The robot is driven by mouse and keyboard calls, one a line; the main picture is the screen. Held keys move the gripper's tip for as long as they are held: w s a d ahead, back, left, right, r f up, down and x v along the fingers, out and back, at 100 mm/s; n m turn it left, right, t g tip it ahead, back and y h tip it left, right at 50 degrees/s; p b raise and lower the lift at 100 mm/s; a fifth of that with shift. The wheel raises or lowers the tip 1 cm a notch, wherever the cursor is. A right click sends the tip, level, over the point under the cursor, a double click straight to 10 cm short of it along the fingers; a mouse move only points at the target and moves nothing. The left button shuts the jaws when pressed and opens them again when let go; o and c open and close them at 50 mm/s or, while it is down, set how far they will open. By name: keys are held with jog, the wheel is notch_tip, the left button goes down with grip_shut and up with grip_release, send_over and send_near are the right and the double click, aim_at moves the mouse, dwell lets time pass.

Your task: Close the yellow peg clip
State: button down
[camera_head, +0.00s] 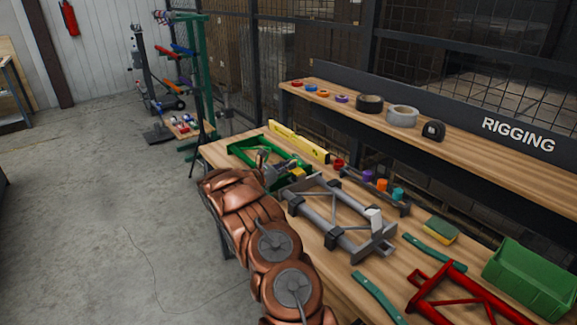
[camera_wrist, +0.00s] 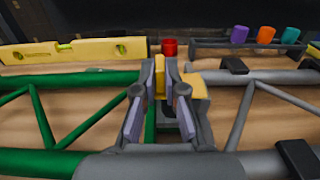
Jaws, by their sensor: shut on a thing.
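The yellow peg clip (camera_wrist: 193,86) shows in the wrist view between a green tube frame on the left and a grey tube frame on the right. A yellow part of it stands upright between the fingertips of my gripper (camera_wrist: 160,78), and a wider yellow part sits just to the right of the right finger. My gripper is shut on the clip. In the head view my gripper (camera_head: 279,173) is over the bench by the green frame (camera_head: 243,150), and the clip is small and mostly hidden there. I cannot tell how far the clip is closed.
The grey frame (camera_head: 318,222) lies close on the right. A yellow level (camera_head: 298,141) and a red cup (camera_head: 338,163) stand behind. A rack with coloured cups (camera_head: 382,186), a sponge (camera_head: 440,231), a red frame (camera_head: 440,287) and a green bin (camera_head: 528,282) are farther right.

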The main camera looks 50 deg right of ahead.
jog(key=c, duration=1.2)
grip_release()
jog(key=shift+c, duration=0.2)
jog(key=shift+a, duration=0.1)
jog(key=v, duration=1.2)
jog(key=s+a+r+m+g+y, duration=0.1)
jog(key=s+a+r+m+y, duration=0.25)
jog(key=s+a+r, duration=0.45)
jog(key=s+a+r+m+g+y, duration=0.1)
jog(key=s+a+r+m+y, duration=0.3)
jog(key=s, duration=0.5)
jog(key=s+a+m+t+y, duration=0.1)
jog(key=s+a+m+y, duration=0.1)
jog(key=s+a, duration=0.5)
jog(key=s+a+f+m+t+y+p, duration=0.1)
jog(key=s+a, duration=0.6)
jog(key=a, duration=0.9)
jog(key=s+a+f+m+t+y, duration=0.1)
jog(key=s+a+m+t+y, duration=0.2)
jog(key=s+a+y, duration=0.4)
jog(key=a+m, duration=0.1)
jog(key=a, duration=0.3)
jog(key=shift+s+a+f, duration=0.15)
jog(key=shift+a+f, duration=0.1)
